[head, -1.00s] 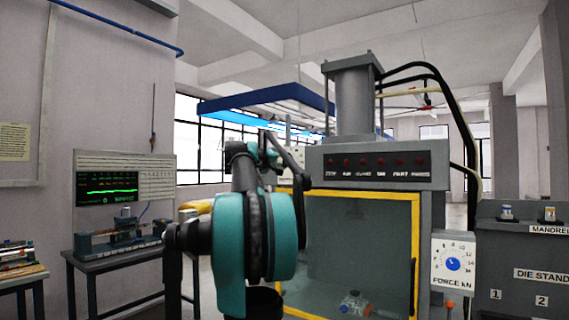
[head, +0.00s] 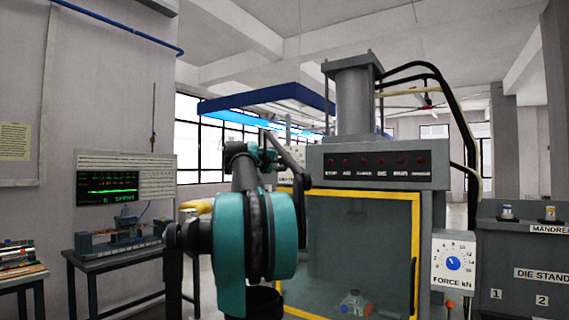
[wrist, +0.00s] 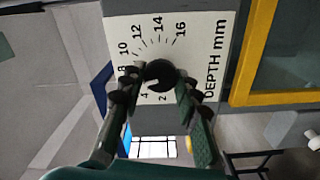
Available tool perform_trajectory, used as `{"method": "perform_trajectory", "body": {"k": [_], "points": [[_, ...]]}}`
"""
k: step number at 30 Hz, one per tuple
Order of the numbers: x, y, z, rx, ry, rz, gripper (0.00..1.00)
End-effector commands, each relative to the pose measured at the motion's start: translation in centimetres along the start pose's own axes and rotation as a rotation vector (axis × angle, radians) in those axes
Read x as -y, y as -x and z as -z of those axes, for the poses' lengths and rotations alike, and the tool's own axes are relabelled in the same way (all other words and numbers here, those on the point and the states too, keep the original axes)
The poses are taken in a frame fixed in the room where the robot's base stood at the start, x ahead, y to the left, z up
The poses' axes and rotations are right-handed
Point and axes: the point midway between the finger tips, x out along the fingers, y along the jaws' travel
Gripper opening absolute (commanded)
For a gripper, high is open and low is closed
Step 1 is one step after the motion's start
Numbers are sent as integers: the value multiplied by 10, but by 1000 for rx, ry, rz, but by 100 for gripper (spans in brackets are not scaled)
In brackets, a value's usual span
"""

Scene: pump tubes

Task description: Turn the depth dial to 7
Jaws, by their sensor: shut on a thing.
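The depth dial plate (wrist: 200,50) is white with black numbers and the label DEPTH mm, and it appears turned sideways in the wrist view. Its round dark knob (wrist: 160,73) sits in the middle of the number arc. My gripper (wrist: 158,82) is shut on the knob, with one dark finger on each side. The 2, 4, 8, 10, 12, 14 and 16 show; the fingers cover part of the scale near 6. I cannot make out where the knob points. In the head view my arm hides most of this dial.
The press (head: 376,172) has a yellow-framed window (head: 416,240). A FORCE kN dial (head: 453,263) with a blue knob is on its right. The die stand (head: 522,255) is at far right. A bench with a gauge (head: 120,238) stands at left.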

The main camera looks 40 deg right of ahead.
Motion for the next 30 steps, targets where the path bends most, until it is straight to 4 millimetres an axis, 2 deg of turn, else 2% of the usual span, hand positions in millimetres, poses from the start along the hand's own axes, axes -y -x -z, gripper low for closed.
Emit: {"method": "perform_trajectory", "body": {"k": [7,8,13,23,26,30], "points": [[0,0,1,-1,-1,0,3],[0,0,1,-1,-1,0,33],[0,0,0,-1,-1,0,52],[0,3,0,-1,-1,0,52],[0,12,1,-3,-1,1,52],[0,36,1,-5,-1,1,52]]}}
